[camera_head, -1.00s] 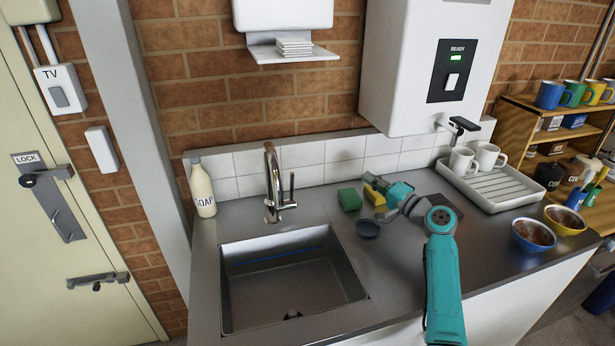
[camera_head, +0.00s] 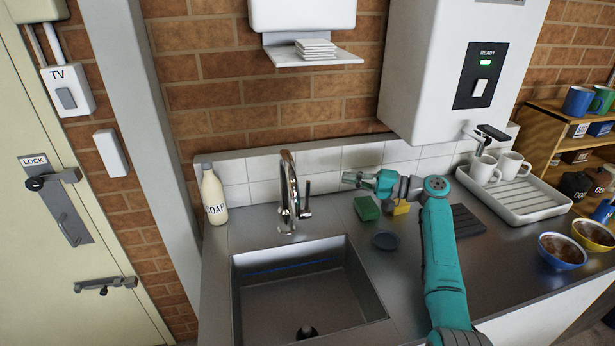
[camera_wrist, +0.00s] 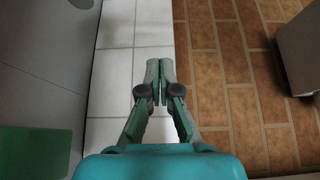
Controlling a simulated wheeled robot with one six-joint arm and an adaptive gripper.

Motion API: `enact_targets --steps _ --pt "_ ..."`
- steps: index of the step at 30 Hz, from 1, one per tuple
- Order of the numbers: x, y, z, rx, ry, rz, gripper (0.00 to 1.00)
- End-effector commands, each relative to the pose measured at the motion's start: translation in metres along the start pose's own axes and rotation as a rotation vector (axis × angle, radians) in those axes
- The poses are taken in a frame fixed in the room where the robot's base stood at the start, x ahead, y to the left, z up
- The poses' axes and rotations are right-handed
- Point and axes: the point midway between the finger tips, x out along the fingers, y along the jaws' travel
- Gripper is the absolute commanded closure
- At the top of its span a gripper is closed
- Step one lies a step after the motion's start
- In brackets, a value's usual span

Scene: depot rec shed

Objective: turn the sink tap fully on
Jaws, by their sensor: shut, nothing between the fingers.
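The sink tap (camera_head: 289,195) is a chrome gooseneck behind the sink (camera_head: 305,290), with a thin upright lever (camera_head: 306,196) on its right side. No water stream shows below the spout. My gripper (camera_head: 346,178) is to the right of the lever, in front of the tiles, pointing left with a gap between them. In the wrist view my gripper (camera_wrist: 154,68) is shut with its fingertips together and nothing between them. The tap and lever are not visible in the wrist view.
A green sponge (camera_head: 367,208), a yellow item (camera_head: 401,208) and a dark round dish (camera_head: 385,240) lie below my arm. A soap bottle (camera_head: 214,197) stands left of the tap. The white heater (camera_head: 450,80) hangs at upper right, above a draining tray (camera_head: 520,200) with mugs.

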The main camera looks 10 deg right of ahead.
Motion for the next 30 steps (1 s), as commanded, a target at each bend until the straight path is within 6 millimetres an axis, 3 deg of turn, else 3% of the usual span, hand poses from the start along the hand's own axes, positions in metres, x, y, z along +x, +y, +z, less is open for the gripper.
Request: enact_targets --steps 14,30 --pt "0.004 0.001 0.004 0.01 -0.023 0.003 1.0" --pt "0.085 0.001 0.006 0.011 -0.023 0.004 1.0"
